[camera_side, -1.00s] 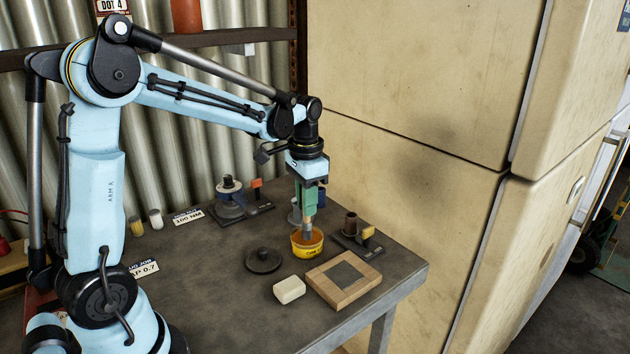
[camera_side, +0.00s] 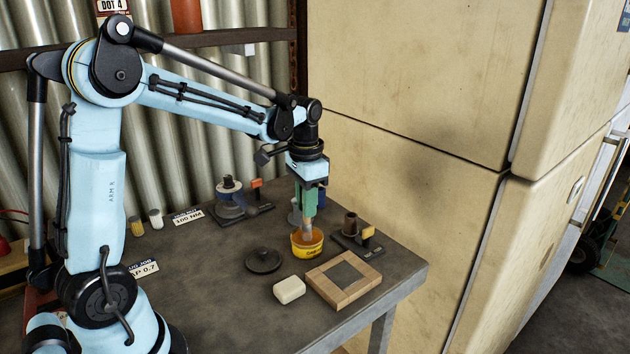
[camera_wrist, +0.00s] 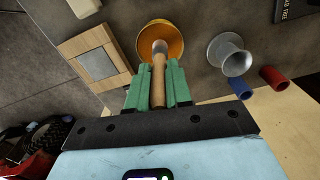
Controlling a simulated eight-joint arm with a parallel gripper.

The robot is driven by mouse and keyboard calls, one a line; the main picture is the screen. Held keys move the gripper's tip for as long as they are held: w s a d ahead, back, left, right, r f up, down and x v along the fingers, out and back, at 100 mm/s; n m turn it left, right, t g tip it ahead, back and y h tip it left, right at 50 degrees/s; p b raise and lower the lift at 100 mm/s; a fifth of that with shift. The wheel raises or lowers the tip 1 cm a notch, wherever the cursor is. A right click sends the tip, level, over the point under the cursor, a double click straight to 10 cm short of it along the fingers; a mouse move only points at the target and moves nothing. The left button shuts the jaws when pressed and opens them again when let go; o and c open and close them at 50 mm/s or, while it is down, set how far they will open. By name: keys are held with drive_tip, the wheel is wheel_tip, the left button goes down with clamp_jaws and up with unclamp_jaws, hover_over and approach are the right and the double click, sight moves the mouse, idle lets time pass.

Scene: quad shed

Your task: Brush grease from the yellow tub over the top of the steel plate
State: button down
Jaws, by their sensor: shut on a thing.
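My gripper (camera_side: 309,204) is shut on the wooden handle of a brush and points straight down over the yellow tub (camera_side: 307,250). In the wrist view the brush (camera_wrist: 158,80) sits between my green fingers (camera_wrist: 158,88). Its ferrule end is over or in the orange grease of the tub (camera_wrist: 172,32). The bristle tip is hidden, so its depth in the grease cannot be told. The steel plate (camera_side: 344,275) is a grey square in a wooden frame (camera_side: 327,288), in front and right of the tub. It also shows in the wrist view (camera_wrist: 97,64).
A dark round lid (camera_side: 263,261) and a pale block (camera_side: 289,290) lie left of the frame. A stand with a brown cylinder (camera_side: 350,224) is close behind right. In the wrist view a grey flared metal piece (camera_wrist: 229,54) stands beside the tub.

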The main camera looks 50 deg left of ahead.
drive_tip(key=shift+r, duration=3.5)
